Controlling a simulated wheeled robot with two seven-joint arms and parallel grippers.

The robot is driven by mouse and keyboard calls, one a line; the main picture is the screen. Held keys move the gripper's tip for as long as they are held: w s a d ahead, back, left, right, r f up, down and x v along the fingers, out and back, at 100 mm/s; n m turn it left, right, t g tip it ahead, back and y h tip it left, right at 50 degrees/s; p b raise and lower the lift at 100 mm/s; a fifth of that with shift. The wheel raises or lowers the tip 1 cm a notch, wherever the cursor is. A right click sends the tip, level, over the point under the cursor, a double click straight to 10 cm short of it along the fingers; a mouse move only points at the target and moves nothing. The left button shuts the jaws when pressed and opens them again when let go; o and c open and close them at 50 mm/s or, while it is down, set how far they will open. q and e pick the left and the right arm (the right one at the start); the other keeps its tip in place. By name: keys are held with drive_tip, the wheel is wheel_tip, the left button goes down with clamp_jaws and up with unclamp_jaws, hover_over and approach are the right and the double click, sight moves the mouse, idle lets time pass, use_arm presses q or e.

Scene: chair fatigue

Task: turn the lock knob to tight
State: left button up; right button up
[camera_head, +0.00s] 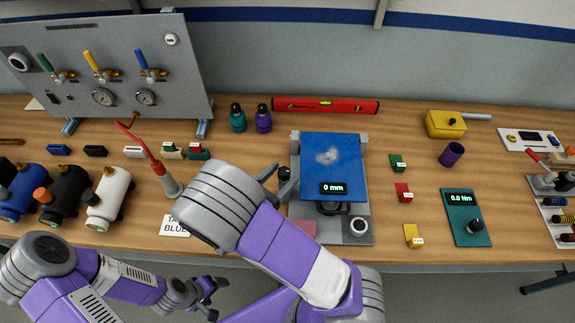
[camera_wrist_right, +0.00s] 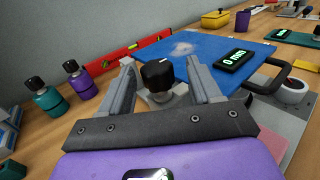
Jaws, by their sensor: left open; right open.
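The lock knob (camera_wrist_right: 158,76) is black with a pale mark on top and sits on a light grey round mount at the edge of the blue-plate rig. My right gripper (camera_wrist_right: 159,66) is open in the right wrist view, with one finger on each side of the knob and no clear contact. In the head view the right gripper (camera_head: 277,180) is at the left side of the rig, and my arm partly hides the knob there. The blue plate (camera_head: 334,165) carries a display reading 0 mm (camera_head: 333,188). My left gripper (camera_head: 207,290) is open and empty, below the table's front edge.
A red level (camera_head: 325,105) lies behind the rig. Teal and purple bottles (camera_head: 238,120) stand at its back left. A teal box reading 0.0 Nm (camera_head: 466,217) and small coloured blocks lie to the right. A white dial (camera_head: 358,226) is on the rig's front right.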

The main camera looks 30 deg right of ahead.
sight(289, 169)
drive_tip(key=shift+x, duration=1.8)
drive_tip(key=shift+w+a, duration=0.1)
drive_tip(key=c, duration=1)
